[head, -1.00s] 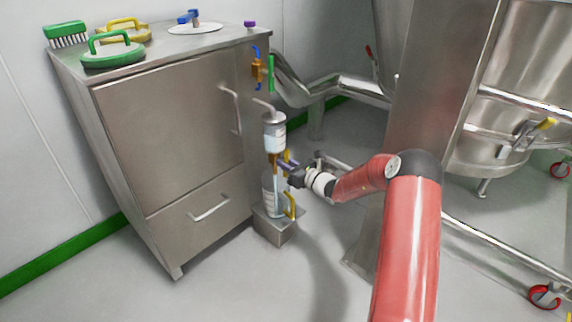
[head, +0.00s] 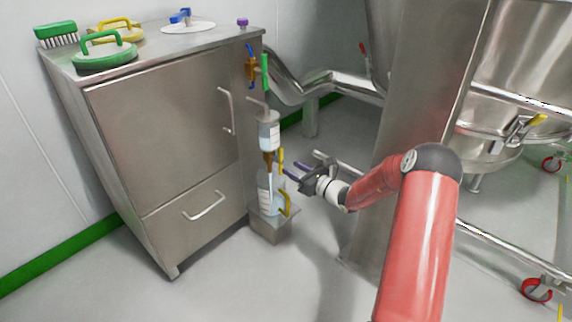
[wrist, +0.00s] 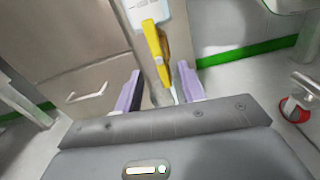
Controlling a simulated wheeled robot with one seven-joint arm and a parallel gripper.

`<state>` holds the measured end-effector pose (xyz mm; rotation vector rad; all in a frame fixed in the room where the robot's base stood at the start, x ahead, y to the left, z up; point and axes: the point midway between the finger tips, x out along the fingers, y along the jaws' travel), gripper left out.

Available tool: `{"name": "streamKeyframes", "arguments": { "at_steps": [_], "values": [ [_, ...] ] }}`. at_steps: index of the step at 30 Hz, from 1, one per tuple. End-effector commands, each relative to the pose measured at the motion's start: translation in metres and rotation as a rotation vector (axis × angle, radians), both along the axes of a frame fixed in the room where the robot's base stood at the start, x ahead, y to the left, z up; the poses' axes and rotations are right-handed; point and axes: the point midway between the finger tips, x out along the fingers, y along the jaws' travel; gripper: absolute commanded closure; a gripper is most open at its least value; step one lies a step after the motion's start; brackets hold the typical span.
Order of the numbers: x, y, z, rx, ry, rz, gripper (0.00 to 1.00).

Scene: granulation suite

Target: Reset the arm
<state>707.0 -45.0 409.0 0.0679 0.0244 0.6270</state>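My gripper (head: 292,174) is at the end of my red arm, just right of a stack of two labelled clear vessels beside the steel cabinet. In the wrist view its two purple fingers (wrist: 161,90) stand wide apart. A yellow handle (wrist: 156,48) and the labelled upper vessel (wrist: 145,12) show beyond and between them. In the head view the fingers point at the stack, with a small gap to the yellow handle (head: 281,160). The upper vessel (head: 269,132) sits above the lower vessel (head: 268,192), which has its own yellow handle (head: 286,204). Nothing shows held.
A green brush (head: 57,34), lidded discs and a blue-handled plate (head: 188,27) lie on top. A steel post (head: 415,110) and frame stand right. The floor in front is clear.

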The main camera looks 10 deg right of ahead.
Motion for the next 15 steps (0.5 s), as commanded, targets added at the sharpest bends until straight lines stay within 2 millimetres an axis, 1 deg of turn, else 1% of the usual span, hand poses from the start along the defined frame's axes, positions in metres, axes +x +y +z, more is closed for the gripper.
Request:
{"name": "streamKeyframes", "arguments": {
  "at_steps": [1,5,15],
  "values": [
    [-0.0046,-0.0038,0.0008,0.000,0.000,-0.001,0.60],
    [-0.0110,-0.0075,0.0005,-0.001,-0.001,0.001,0.60],
    [-0.0116,-0.0080,0.0002,-0.001,-0.001,0.001,0.60]
  ]
}}
